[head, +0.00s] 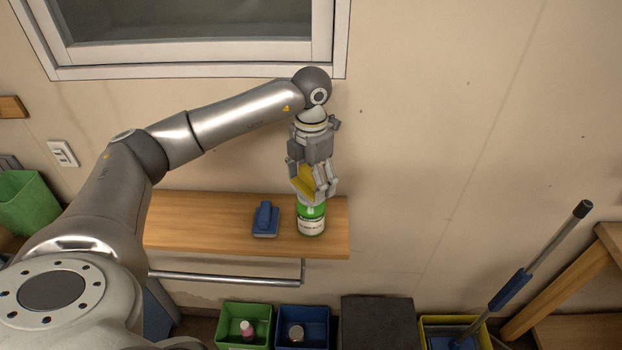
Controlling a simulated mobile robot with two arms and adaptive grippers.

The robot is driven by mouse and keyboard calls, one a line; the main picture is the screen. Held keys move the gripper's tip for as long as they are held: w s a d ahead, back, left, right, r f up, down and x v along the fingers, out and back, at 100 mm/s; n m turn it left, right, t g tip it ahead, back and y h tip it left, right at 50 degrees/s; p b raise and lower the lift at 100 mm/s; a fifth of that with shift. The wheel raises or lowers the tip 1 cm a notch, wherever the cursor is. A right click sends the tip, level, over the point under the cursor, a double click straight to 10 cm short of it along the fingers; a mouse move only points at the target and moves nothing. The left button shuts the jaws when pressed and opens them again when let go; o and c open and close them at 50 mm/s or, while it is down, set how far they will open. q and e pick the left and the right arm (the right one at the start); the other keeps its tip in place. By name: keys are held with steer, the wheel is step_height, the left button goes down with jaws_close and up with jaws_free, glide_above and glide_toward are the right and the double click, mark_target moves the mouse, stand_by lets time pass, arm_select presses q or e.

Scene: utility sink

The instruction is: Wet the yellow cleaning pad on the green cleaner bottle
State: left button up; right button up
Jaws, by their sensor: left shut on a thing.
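My left gripper (314,186) points down over the right end of a wooden shelf and is shut on the yellow cleaning pad (303,182). The pad is partly hidden by the fingers. The green cleaner bottle (311,220), with a white label, stands upright on the shelf directly below the gripper. The bottle's top is hidden by the fingers and pad, and I cannot tell whether the pad touches it. My right gripper is not in view.
A blue brush-like object (265,220) lies on the wooden shelf (200,222), left of the bottle. A metal rail (225,277) runs below the shelf. Green (231,312) and blue (315,312) bins stand beneath. A mop handle (545,252) leans at right. The wall right of the shelf is clear.

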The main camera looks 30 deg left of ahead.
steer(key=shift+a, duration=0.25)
arm_select(q)
steer(key=shift+f, duration=0.15)
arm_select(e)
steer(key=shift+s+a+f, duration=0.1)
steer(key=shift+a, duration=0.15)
arm_select(q)
steer(key=shift+f+b, duration=0.2)
steer(key=shift+b, duration=0.1)
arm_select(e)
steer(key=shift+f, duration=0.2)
arm_select(q)
steer(key=shift+f, duration=0.15)
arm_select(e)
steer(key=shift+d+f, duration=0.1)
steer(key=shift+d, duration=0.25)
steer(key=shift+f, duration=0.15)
arm_select(q)
steer(key=shift+f, duration=0.1)
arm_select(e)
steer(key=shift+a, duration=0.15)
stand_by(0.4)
